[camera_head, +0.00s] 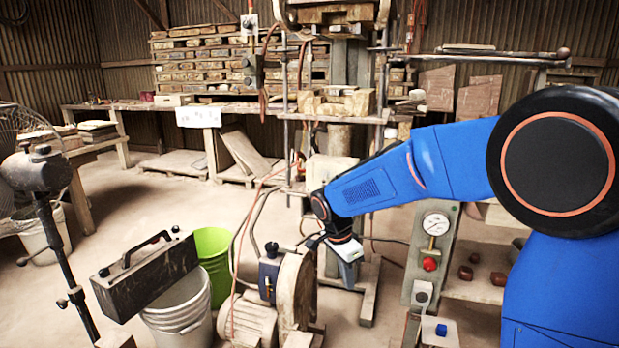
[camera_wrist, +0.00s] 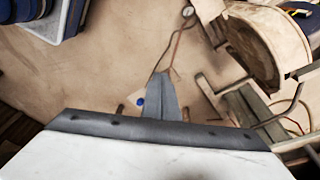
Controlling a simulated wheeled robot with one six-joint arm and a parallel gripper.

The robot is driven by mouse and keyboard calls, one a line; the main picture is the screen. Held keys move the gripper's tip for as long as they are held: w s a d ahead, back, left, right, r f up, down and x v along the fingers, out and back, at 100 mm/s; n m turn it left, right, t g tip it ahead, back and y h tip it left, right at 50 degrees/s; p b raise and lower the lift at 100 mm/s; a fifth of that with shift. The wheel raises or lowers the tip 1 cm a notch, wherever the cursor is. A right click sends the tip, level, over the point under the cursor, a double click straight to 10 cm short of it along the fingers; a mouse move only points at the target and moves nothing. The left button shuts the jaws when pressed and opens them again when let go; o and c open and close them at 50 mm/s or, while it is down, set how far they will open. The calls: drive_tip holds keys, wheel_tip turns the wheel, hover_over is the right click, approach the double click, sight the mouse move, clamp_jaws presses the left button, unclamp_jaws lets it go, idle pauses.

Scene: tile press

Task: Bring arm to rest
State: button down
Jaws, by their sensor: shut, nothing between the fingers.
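My gripper (camera_head: 349,270) hangs at the end of my blue arm, near the middle of the head view, with its fingers pointing down. It is over the open floor, between the motor with the large wheel and the gauge panel. In the wrist view the gripper (camera_wrist: 162,85) shows as a grey wedge of fingers held together above the floor. It is shut and holds nothing. The arm is bent and reaches out to the left from its large round joint.
The gauge panel (camera_head: 432,245) with a red button stands right of my gripper. The motor and wheel (camera_head: 290,290) stand to its left, with hoses around. A green bucket (camera_head: 212,255), white bucket (camera_head: 182,315) and black toolbox (camera_head: 145,278) are further left. The press (camera_head: 340,105) rises behind.

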drive_tip(key=s+d+r+n+t+y, duration=0.1)
drive_tip(key=s+d+r+n, duration=0.25)
drive_tip(key=s+d, duration=0.3)
drive_tip(key=s+d+r+n, duration=0.2)
drive_tip(key=s+d+r, duration=0.3)
drive_tip(key=s+d, duration=0.15)
drive_tip(key=s+d+n+t, duration=0.1)
drive_tip(key=s+d+n, duration=0.1)
drive_tip(key=s, duration=0.7)
drive_tip(key=s+d+n+t+y, duration=0.1)
drive_tip(key=s+d+n+t, duration=0.1)
drive_tip(key=s+n, duration=0.3)
drive_tip(key=s+d, duration=0.1)
drive_tip(key=s, duration=0.2)
drive_tip(key=shift+s+d+f, duration=0.2)
drive_tip(key=shift+s+f, duration=0.2)
drive_tip(key=shift+w, duration=0.1)
